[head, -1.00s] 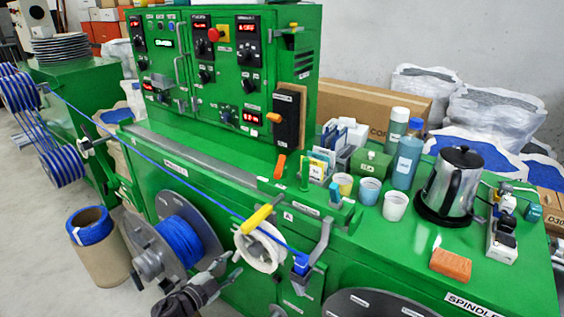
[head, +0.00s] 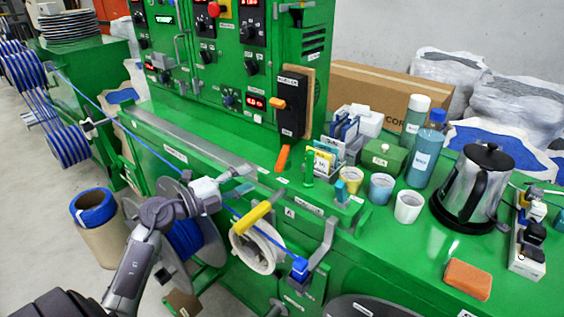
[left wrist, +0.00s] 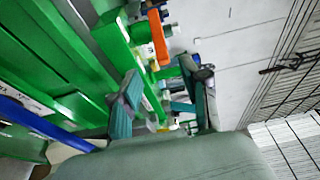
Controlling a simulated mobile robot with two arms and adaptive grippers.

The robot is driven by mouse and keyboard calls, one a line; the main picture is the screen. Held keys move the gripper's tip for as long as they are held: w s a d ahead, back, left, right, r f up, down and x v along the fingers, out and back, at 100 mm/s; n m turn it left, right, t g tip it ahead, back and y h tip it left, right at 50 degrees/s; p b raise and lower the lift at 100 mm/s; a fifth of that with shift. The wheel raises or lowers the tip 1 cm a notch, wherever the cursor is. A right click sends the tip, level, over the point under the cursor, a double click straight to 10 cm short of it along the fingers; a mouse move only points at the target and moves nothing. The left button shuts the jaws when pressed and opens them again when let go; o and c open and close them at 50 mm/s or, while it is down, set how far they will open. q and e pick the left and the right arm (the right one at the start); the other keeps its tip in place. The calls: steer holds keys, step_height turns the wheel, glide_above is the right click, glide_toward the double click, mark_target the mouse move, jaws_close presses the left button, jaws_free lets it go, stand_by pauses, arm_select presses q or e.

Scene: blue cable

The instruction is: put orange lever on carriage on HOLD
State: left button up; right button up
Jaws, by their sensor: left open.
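An orange lever (head: 282,158) stands upright, slightly tilted, behind the front rail of the green machine. I take it for the carriage lever; any HOLD marking is too small to read. An orange lever also shows near the top of the left wrist view (left wrist: 157,37). My left gripper (head: 243,181) is open and empty over the machine's front edge, left of and nearer than the lever, apart from it. Its spread fingers also show in the left wrist view (left wrist: 160,101). My right gripper is not in view.
A yellow handle (head: 252,218) and white reel (head: 258,250) lie just right of and below my left gripper. The blue cable (head: 150,147) runs along the front. Cups, bottles and a kettle (head: 474,186) crowd the right of the top. A black switch box (head: 291,103) stands behind.

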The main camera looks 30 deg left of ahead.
mark_target(281, 164)
arm_select(q)
steer(key=p+x, duration=0.1)
steer(key=x, duration=0.9)
steer(key=shift+p, duration=0.4)
steer(key=shift+w+d, duration=0.3)
steer(key=shift+w, duration=0.3)
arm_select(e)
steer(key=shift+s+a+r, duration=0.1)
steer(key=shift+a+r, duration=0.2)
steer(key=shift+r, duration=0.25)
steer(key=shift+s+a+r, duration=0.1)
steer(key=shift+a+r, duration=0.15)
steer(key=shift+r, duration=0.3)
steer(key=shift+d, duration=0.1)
arm_select(q)
steer(key=shift+c, duration=0.5)
jaws_close()
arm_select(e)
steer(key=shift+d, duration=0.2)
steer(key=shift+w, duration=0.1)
